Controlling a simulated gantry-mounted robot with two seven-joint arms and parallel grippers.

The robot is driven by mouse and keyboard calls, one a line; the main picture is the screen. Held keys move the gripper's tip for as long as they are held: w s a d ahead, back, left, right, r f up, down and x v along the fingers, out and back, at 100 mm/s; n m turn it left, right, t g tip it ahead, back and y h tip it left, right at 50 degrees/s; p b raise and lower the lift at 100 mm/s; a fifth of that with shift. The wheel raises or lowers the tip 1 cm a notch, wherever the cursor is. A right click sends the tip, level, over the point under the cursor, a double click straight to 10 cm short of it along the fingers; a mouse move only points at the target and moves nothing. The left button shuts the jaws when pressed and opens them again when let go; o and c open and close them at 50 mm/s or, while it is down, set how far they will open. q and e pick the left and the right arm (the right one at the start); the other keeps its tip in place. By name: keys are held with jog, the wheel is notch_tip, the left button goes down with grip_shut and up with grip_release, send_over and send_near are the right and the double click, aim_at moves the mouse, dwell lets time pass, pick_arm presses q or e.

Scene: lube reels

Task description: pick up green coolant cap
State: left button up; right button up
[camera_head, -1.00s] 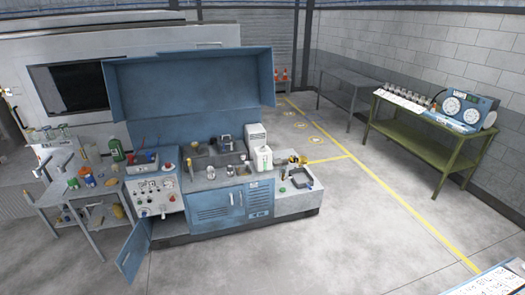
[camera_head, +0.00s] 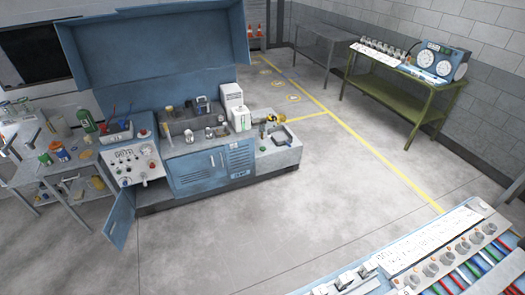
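A small green spot (camera_head: 263,149), which may be the green coolant cap, shows on the light grey right-hand section of the blue workbench (camera_head: 205,175). It is too small to make out its shape. A white jug (camera_head: 241,118) stands on the bench to its upper left, near a grey square basin (camera_head: 281,137). A green bottle (camera_head: 86,121) stands on the left side, behind the control box. Neither of my grippers is in view.
An open blue cabinet door (camera_head: 120,218) juts out at the bench's lower left. A cluttered grey table (camera_head: 52,172) stands at left. A panel with knobs and coloured hoses (camera_head: 440,255) fills the lower right. The floor between (camera_head: 270,215) is clear.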

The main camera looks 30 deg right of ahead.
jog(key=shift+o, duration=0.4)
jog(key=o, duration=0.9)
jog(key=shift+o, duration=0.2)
